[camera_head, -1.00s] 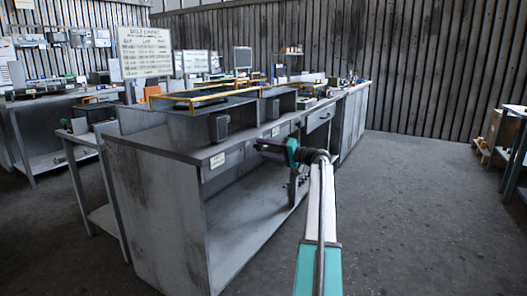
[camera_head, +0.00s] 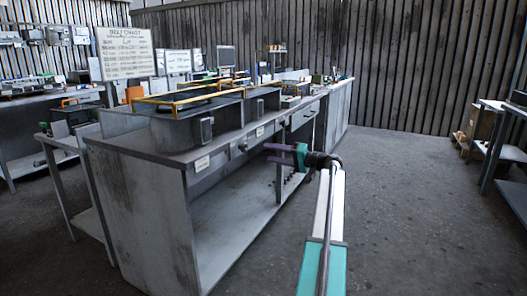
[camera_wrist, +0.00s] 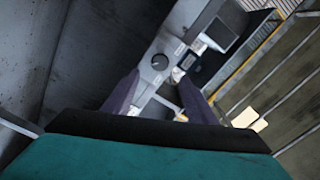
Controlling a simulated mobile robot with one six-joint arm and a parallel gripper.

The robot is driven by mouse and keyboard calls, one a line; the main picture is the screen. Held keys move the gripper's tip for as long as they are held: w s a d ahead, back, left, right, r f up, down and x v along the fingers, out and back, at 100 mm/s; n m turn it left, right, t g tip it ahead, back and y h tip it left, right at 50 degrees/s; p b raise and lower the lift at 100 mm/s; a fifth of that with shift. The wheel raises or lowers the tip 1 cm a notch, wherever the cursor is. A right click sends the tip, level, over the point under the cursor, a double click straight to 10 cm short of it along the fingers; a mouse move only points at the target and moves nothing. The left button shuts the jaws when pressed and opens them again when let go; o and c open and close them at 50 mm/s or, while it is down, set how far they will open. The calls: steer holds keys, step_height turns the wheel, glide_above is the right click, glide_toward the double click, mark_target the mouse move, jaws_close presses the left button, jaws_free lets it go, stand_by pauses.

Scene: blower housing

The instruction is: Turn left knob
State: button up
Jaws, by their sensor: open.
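A dark round knob (camera_wrist: 160,62) sits on the grey front rail of the bench in the wrist view. In the head view a small dark knob (camera_head: 243,147) shows faintly on the rail. My gripper (camera_wrist: 158,80) has its two purple fingers apart, with the knob seen beyond and between their tips. In the head view my gripper (camera_head: 267,153) is in front of the bench, a little below the rail. Nothing shows between the fingers, and contact with the knob is not visible.
The grey bench (camera_head: 135,195) has an open space with a low shelf under its top. Blower housings with yellow-edged frames (camera_head: 190,98) stand on top. A white label (camera_head: 202,163) is on the near end of the rail. The floor (camera_head: 400,200) to the right is clear.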

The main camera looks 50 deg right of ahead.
steer(key=shift+v, duration=1.55)
steer(key=shift+s, duration=0.1)
